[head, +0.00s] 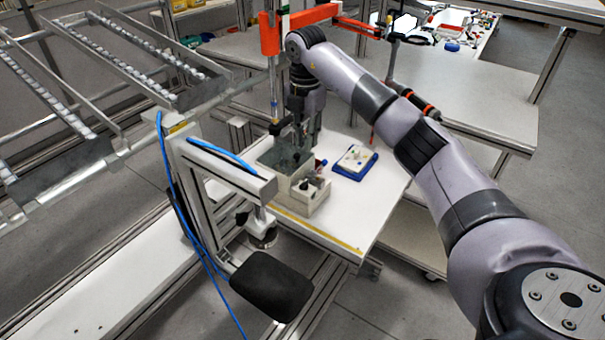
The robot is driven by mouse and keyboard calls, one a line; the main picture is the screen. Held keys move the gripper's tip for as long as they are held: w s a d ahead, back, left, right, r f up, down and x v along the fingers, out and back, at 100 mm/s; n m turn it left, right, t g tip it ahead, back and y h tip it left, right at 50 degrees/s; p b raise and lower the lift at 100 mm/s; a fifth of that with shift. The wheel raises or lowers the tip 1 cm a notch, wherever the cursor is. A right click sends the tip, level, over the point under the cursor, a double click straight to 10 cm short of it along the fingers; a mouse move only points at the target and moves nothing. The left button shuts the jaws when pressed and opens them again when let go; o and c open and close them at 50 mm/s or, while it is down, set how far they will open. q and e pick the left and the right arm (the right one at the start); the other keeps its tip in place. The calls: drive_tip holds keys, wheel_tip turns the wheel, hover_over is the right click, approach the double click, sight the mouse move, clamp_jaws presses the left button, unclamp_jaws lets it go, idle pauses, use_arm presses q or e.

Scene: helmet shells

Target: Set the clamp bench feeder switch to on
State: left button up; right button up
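My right arm reaches in from the right, and its gripper (302,140) points down over a grey-beige box-like unit (304,203) on the white bench (373,208). The fingers are dark and small against the dark back part of the unit, so I cannot tell their opening or whether they touch it. A small dark knob-like part shows on the front part of the unit, below and just right of the gripper. I cannot make out for certain which part is the feeder switch or its position. My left gripper is not in view.
A blue tray (341,174) with a white plate lies right of the unit. An orange arm fixture (300,20) stands behind. A metal frame with a blue hose (171,170) and a black pad (270,286) are in front. Roller racks (125,35) fill the left.

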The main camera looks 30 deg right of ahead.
sight(304, 182)
wheel_tip(304, 182, down, 12)
drive_tip(key=p, duration=0.2)
drive_tip(key=shift+w+p, duration=0.15)
drive_tip(key=shift+p, duration=0.15)
drive_tip(key=shift+f, duration=0.8)
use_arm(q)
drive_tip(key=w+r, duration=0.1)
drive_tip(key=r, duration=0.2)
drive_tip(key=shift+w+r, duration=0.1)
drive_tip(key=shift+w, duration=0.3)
use_arm(e)
clamp_jaws()
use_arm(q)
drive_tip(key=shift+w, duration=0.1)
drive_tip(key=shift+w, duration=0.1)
